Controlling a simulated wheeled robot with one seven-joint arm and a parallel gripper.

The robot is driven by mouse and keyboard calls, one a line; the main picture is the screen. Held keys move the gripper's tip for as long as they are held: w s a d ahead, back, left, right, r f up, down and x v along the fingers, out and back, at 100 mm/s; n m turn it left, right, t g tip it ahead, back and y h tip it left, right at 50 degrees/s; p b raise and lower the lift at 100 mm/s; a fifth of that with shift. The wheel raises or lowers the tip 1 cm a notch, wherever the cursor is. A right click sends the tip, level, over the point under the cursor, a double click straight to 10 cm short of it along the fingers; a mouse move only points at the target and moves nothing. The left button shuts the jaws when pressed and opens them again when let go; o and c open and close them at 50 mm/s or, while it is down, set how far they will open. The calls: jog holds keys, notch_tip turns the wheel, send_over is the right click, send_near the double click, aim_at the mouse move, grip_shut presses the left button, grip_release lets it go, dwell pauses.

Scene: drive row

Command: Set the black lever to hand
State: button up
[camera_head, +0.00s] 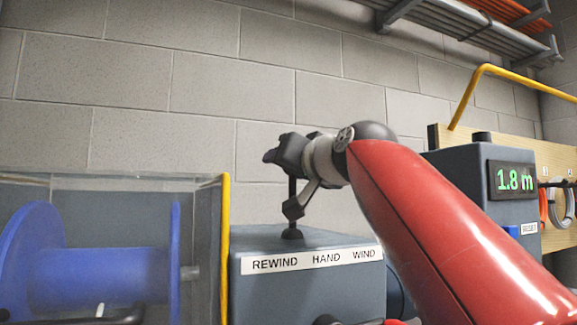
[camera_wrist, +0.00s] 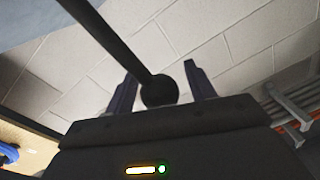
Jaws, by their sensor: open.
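The black lever (camera_head: 292,187) rises from the top of a grey box (camera_head: 305,296). The box's white label (camera_head: 312,260) reads REWIND, HAND, WIND from left to right. The lever's stem looks close to upright, above the gap between REWIND and HAND; its exact setting is hard to tell. My gripper (camera_head: 277,152) is at the lever's upper end and hides its knob in the head view. In the wrist view, the lever's rod (camera_wrist: 118,46) ends in a round knob (camera_wrist: 159,91) between the two open fingers of my gripper (camera_wrist: 160,82), with space visible on both sides.
A blue drum (camera_head: 95,277) sits behind a clear guard with a yellow edge (camera_head: 225,250) at the left. A grey unit with a 1.8 m display (camera_head: 514,180) stands at the right. A yellow bent bar (camera_head: 470,90) and an overhead rack (camera_head: 460,18) are at the upper right.

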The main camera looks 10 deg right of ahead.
jog(key=b+v, duration=0.1)
jog(key=v, duration=0.6)
jog(key=shift+s, duration=0.35)
jog(key=shift+d, duration=0.1)
